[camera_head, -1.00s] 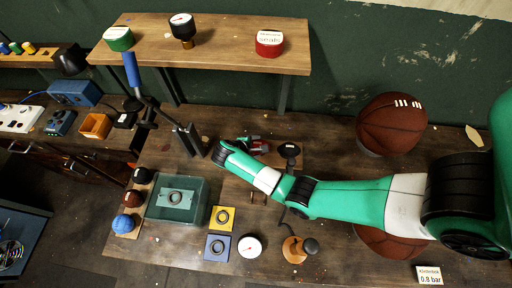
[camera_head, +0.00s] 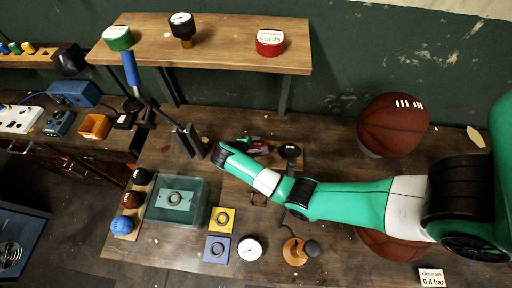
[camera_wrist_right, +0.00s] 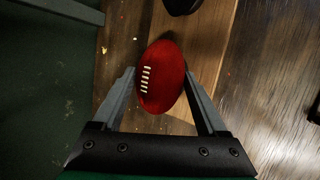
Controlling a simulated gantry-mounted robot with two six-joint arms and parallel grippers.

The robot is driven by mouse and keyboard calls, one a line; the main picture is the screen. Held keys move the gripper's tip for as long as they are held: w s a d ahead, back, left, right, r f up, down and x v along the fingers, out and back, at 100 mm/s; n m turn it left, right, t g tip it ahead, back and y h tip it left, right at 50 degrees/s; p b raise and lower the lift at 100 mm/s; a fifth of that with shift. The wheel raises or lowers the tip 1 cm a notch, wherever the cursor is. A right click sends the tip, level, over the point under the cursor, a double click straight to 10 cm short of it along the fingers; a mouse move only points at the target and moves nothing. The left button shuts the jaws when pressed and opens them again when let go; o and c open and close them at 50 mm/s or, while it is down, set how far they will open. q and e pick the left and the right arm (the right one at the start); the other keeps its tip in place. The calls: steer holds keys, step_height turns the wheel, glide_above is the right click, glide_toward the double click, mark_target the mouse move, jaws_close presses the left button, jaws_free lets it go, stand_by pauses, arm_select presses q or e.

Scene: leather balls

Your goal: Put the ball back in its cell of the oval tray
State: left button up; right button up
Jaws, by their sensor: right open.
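A small red ball (camera_head: 258,148) with white laces, shaped like a rugby ball, lies on the wooden bench; it shows clearly in the right wrist view (camera_wrist_right: 163,78). My right gripper (camera_wrist_right: 160,82) is open, with one finger on each side of the ball. A gap shows at the right finger; contact at the left finger is hard to tell. In the head view the right gripper (camera_head: 248,146) is partly hidden by its own wrist. A wooden holder (camera_head: 126,226) at the left carries black, brown and blue balls. I cannot make out which thing is the oval tray.
A teal box (camera_head: 153,212) with a ringed plate stands left of the arm. Yellow (camera_head: 222,229) and blue (camera_head: 217,255) ringed pads, a dial gauge (camera_head: 250,249) and a wooden stand (camera_head: 296,252) lie in front. Large brown balls (camera_head: 393,125) are at the right.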

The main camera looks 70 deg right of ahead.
steer(key=shift+r+p, duration=0.3)
steer(key=shift+p, duration=0.2)
steer(key=p+v, duration=0.2)
steer(key=v, duration=1)
